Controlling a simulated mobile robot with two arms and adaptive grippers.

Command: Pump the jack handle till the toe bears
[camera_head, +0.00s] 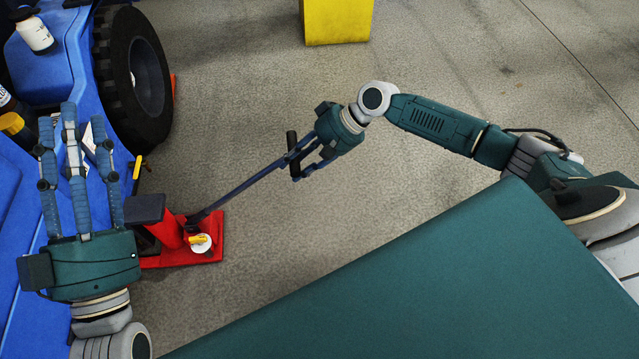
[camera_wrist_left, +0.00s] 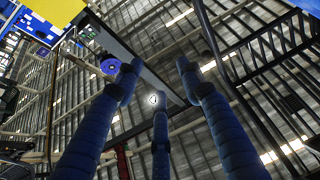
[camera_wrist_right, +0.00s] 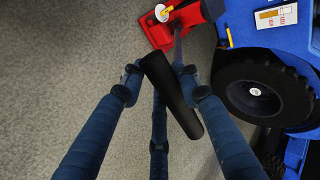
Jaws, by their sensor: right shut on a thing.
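The red jack (camera_head: 208,252) stands on the concrete floor beside the blue vehicle (camera_head: 60,75). A dark pad (camera_head: 145,208), which may be the toe, is at its left end; contact with the vehicle cannot be told. The jack handle (camera_head: 245,187) slants up to a black crossbar grip (camera_head: 293,150). My right gripper (camera_head: 299,160) is shut on this grip, which lies across its fingers in the right wrist view (camera_wrist_right: 172,95). My left gripper (camera_head: 72,120) is open and empty, in front of the vehicle in the head view; its wrist view shows the roof.
A black tyre (camera_head: 118,80) is just behind the jack. A white bottle (camera_head: 35,35) and other small items rest on the vehicle. A yellow block (camera_head: 337,22) stands at the back. My green body covers the lower right. The floor right of the handle is clear.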

